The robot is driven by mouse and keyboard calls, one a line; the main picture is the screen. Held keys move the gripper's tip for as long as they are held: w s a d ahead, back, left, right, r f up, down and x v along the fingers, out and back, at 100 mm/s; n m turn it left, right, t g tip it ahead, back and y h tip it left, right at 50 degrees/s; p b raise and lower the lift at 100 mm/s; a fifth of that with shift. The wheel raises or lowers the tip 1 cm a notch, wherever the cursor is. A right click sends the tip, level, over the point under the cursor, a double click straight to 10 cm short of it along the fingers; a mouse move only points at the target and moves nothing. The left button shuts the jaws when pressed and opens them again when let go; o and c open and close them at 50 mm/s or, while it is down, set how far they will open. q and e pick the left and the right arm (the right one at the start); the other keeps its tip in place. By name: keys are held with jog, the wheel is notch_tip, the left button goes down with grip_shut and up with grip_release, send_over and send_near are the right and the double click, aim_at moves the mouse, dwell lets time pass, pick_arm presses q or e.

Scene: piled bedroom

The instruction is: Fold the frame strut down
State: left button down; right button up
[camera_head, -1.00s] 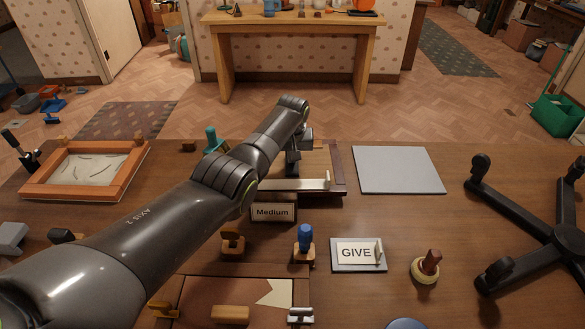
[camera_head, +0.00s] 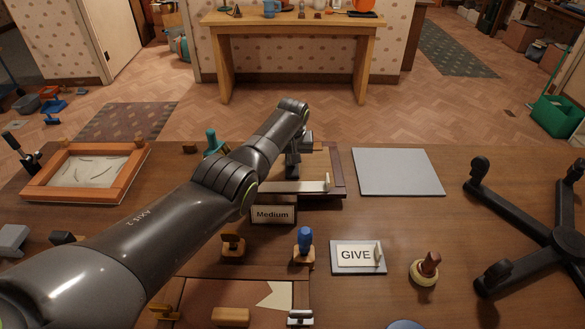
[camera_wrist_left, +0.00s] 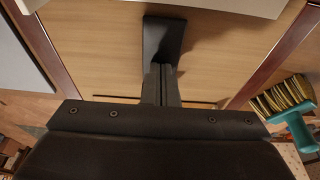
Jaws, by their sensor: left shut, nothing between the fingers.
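A wooden tray-like frame (camera_head: 338,170) with dark side rails stands behind the "Medium" card (camera_head: 272,214). A pale strut-like bar (camera_head: 290,188) with a small upright peg at its right end lies along the frame's near side. I cannot tell surely that this bar is the frame strut. My left gripper (camera_head: 293,168) points down over the frame's inner board, behind the bar. In the left wrist view the shut fingers (camera_wrist_left: 160,85) are over the light wooden board (camera_wrist_left: 100,45), with a pale edge (camera_wrist_left: 210,4) at the top. My forearm hides the frame's left part. My right gripper is out of view.
A grey mat (camera_head: 398,172) lies right of the frame. A teal-handled tool (camera_head: 212,142) stands behind my arm. A blue-knobbed stamp (camera_head: 304,244), a "GIVE" plate (camera_head: 341,261) and a black star-shaped base (camera_head: 530,230) are nearby. An orange-framed tray (camera_head: 40,188) is at left.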

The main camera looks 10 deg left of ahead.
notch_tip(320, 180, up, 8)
jog(key=p, duration=0.7)
jog(key=shift+p, duration=0.3)
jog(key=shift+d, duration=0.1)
